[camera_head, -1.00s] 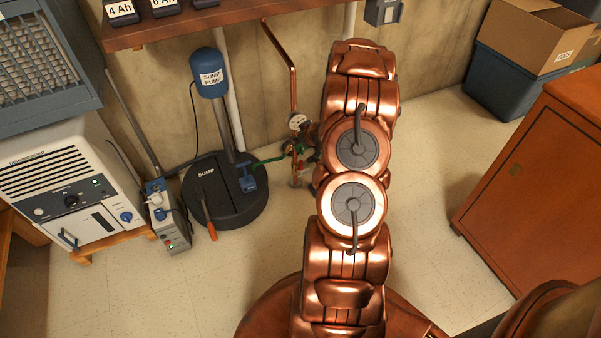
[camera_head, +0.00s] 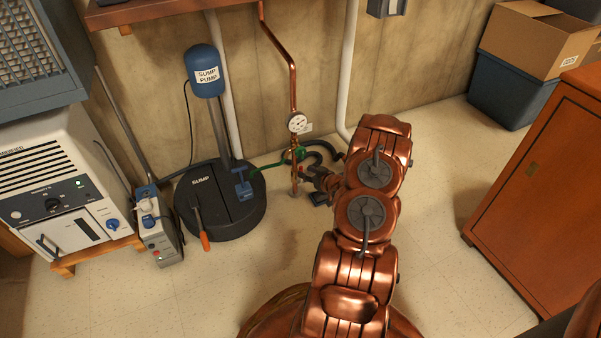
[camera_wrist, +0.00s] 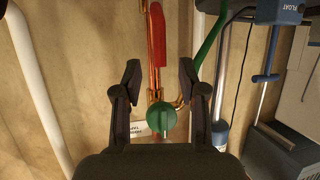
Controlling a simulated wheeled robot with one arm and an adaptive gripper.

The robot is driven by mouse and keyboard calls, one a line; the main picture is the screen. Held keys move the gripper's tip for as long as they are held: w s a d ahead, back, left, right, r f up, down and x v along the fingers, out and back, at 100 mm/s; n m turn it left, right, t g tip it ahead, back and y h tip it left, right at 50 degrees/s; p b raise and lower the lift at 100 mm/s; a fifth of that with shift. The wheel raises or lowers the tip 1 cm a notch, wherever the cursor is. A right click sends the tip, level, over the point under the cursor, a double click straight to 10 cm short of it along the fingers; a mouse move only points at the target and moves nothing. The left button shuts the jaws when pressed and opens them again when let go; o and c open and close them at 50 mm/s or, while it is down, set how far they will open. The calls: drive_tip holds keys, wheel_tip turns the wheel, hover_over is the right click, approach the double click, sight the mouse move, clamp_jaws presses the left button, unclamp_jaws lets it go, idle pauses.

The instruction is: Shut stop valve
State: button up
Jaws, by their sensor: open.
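A red lever handle (camera_wrist: 157,35) lies along the copper pipe (camera_wrist: 151,75) in the wrist view. A round green knob (camera_wrist: 162,115) sits on the same pipework. In the head view the green part (camera_head: 297,153) shows low on the copper pipe (camera_head: 292,80), below a round gauge (camera_head: 297,123). My gripper (camera_wrist: 161,80) is open and empty, its fingers on either side of the pipe in the picture, with the knob between their bases. I cannot tell whether anything touches. In the head view my gripper (camera_head: 322,180) is beside the pipe's foot.
The black sump lid (camera_head: 220,205) with its blue pump (camera_head: 205,70) stands left of the pipe. A green hose (camera_head: 268,165) runs between them. A white pipe (camera_head: 347,80) rises at the right. A wooden cabinet (camera_head: 535,180) stands at far right, with open floor before it.

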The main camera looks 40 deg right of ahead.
sight(302, 170)
drive_tip(key=b+x, duration=0.1)
drive_tip(key=x, duration=0.2)
drive_tip(key=shift+w+f, duration=0.3)
drive_tip(key=shift+w+d+f, duration=0.1)
drive_tip(key=shift+w, duration=0.55)
drive_tip(key=shift+c, duration=0.2)
clamp_jaws()
